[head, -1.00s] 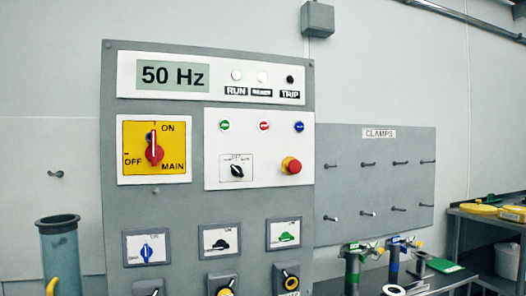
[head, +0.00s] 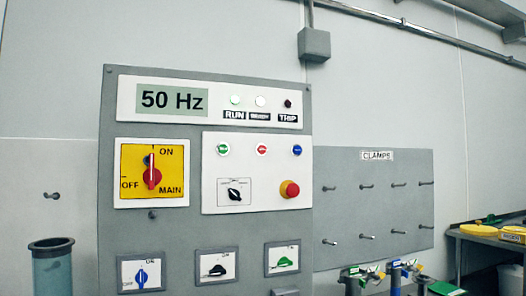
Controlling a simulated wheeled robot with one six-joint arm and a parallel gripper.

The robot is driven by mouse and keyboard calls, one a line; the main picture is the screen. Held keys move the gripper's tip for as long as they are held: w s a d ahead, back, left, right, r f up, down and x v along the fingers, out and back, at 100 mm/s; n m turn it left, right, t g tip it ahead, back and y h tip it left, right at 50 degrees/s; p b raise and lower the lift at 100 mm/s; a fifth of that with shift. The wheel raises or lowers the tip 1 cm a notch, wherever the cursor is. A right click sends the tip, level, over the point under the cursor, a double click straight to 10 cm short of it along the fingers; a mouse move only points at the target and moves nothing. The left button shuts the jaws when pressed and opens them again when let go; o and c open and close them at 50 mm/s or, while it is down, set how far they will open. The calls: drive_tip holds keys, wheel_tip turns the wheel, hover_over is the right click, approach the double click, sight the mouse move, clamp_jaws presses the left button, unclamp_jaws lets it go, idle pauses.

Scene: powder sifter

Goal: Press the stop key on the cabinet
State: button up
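The grey cabinet (head: 150,225) stands upright in the middle-left of the head view. Its white control plate carries a row of small round keys: a green key (head: 223,149), a red key (head: 261,149) and a blue key (head: 297,150). The red key is the likely stop key, but its label is too small to read. My gripper is not in view.
The red main switch (head: 152,177) on its yellow plate points to ON. Smaller selector switches line the cabinet's lower part. A grey peg board (head: 375,215) marked CLAMPS is right of the cabinet. A blue-grey cylinder (head: 52,268) stands at lower left. The space before the keys looks clear.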

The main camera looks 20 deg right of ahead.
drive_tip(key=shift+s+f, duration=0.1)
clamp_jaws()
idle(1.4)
